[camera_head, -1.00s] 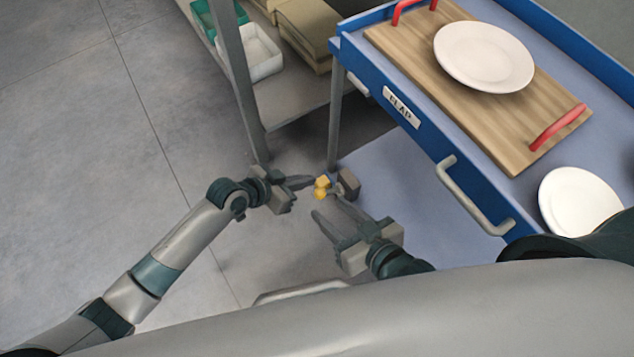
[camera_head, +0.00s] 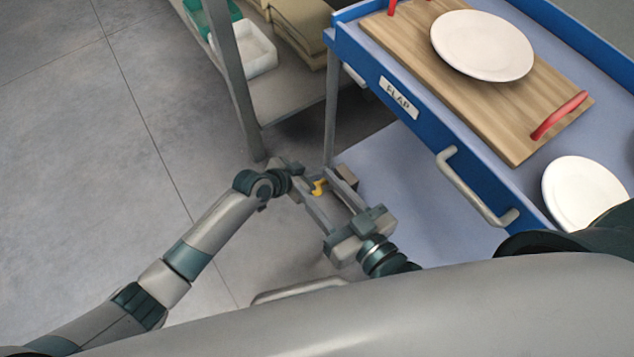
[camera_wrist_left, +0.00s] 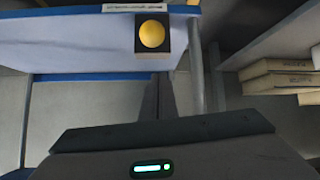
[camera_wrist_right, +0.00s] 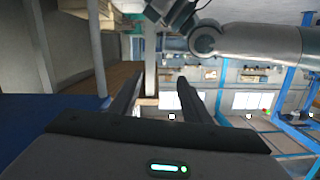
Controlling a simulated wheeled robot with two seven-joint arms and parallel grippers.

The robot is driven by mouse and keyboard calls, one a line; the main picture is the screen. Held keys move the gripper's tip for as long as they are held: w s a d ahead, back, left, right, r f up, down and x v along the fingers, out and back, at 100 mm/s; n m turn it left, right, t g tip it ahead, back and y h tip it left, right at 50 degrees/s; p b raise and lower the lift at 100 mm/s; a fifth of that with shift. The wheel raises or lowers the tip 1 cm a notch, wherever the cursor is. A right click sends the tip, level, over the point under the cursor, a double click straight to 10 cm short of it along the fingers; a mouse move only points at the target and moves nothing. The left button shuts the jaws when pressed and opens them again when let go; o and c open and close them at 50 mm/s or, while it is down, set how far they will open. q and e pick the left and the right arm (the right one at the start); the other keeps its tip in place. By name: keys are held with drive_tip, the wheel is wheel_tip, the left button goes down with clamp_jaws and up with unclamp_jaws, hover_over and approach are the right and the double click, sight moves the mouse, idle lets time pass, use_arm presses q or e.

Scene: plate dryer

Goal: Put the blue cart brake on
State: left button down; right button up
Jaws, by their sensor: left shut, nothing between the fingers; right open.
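The blue cart (camera_head: 432,150) stands at the right, with a dark block (camera_head: 346,178) low by its near corner post. A yellow brake part (camera_head: 319,187) shows beside that block, partly covered by my grippers. In the left wrist view a yellow round knob (camera_wrist_left: 152,34) sits on a dark block, ahead of the fingertips. My left gripper (camera_head: 298,176) is shut and empty, close to the yellow part; its fingers (camera_wrist_left: 158,84) are together. My right gripper (camera_head: 322,184) is open, its fingers spread near the yellow part. In the right wrist view its fingers (camera_wrist_right: 161,88) are apart with nothing held.
The cart carries a wooden board (camera_head: 480,112) with red handles, a plate (camera_head: 482,45) on it and another plate (camera_head: 585,195) beside it. A grey handle (camera_head: 470,190) juts from the cart's near side. A shelf (camera_head: 285,98) stands behind. Floor at left is clear.

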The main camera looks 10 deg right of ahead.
sight(317, 185)
use_arm(q)
drive_tip(key=f, duration=0.2)
drive_tip(key=shift+s+a+f+b, duration=0.1)
drive_tip(key=shift+s+f+b, duration=0.1)
drive_tip(key=shift+f+b, duration=0.2)
drive_tip(key=shift+s+a+f, duration=0.35)
drive_tip(key=shift+a, duration=0.2)
use_arm(e)
drive_tip(key=shift+s+a+r+t+y, duration=0.1)
drive_tip(key=shift+a+r+t+y, duration=0.1)
drive_tip(key=shift+r+t, duration=0.6)
drive_tip(key=shift+a+r+t+y, duration=0.2)
drive_tip(key=shift+r+t, duration=0.2)
drive_tip(key=shift+r, duration=0.8)
